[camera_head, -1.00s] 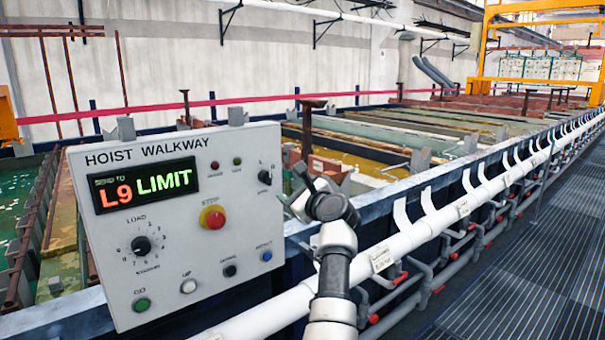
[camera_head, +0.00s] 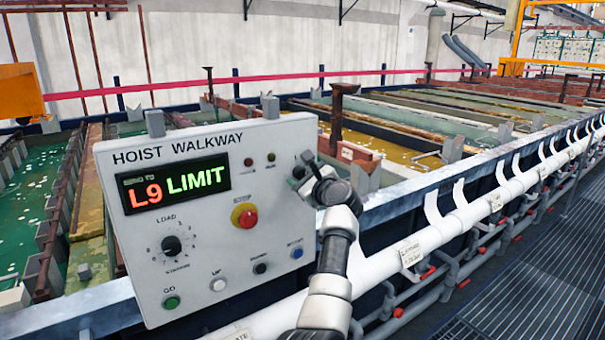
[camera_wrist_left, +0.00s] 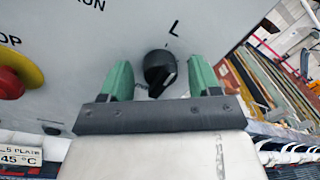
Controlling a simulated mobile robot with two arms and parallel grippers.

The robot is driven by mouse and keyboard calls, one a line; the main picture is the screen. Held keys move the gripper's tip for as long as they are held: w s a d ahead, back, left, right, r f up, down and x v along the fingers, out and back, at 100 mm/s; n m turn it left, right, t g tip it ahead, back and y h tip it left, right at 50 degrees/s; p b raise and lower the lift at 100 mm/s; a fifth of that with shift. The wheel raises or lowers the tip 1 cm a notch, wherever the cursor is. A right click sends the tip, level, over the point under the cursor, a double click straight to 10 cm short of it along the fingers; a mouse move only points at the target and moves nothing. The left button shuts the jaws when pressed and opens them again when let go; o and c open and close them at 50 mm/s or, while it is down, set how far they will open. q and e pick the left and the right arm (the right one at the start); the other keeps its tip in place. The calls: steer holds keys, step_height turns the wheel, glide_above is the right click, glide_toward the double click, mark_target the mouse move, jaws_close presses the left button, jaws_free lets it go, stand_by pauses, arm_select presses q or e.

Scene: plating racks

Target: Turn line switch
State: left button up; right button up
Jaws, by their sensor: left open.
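The line switch is a small black rotary knob (camera_wrist_left: 160,70) on the grey control panel (camera_head: 130,240). My left gripper (camera_wrist_left: 160,63) is open, with one green finger on each side of the knob. I cannot tell whether either finger touches it. In the head view my left gripper (camera_head: 307,168) is at the panel's upper right edge and hides part of the knob. The panel's display (camera_head: 175,188) reads "L9 LIMIT". My right gripper is not in view.
A red stop button (camera_head: 245,216) on a yellow base sits left of the gripper. A black load knob (camera_head: 172,245) and several push buttons are on the same panel. A white pipe (camera_head: 440,236) runs along the tanks. The grated walkway (camera_head: 520,310) at right is clear.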

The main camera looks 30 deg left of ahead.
arm_select(q)
steer(key=shift+d, duration=0.1)
steer(key=shift+c, duration=1.9)
steer(key=c, duration=0.5)
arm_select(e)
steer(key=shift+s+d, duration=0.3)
